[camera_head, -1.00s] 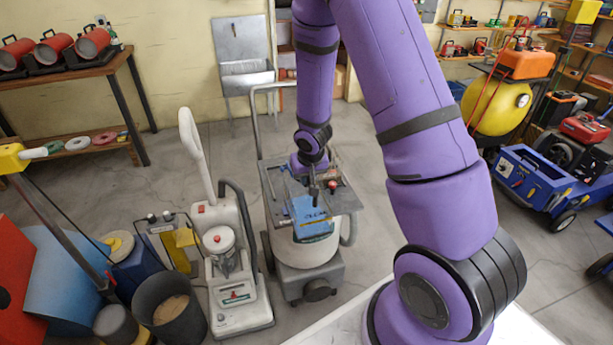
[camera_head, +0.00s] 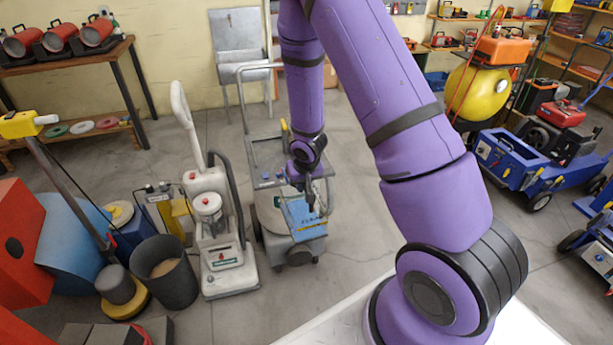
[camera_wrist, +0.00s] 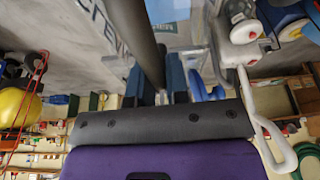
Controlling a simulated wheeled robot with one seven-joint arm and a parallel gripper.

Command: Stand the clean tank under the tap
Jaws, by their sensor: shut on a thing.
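The clean tank (camera_head: 301,215), a see-through box with blue at its front and lettering, is in front of and over the wheeled machine (camera_head: 272,222) in the head view. My gripper (camera_head: 310,205) is shut on it from above. In the wrist view my two fingers (camera_wrist: 158,85) are on either side of a dark bar, and part of the tank's lettered wall (camera_wrist: 108,25) shows beyond them. Whether the tank still touches the machine cannot be told. A grey steel sink (camera_head: 240,68) stands at the back wall; no tap can be made out on it.
A white upright machine (camera_head: 212,225) stands close left of the tank, with a dark bucket (camera_head: 165,272) beside it. A workbench (camera_head: 75,60) is at the back left. Blue carts (camera_head: 515,165) stand at the right. Bare floor lies between the machines and the sink.

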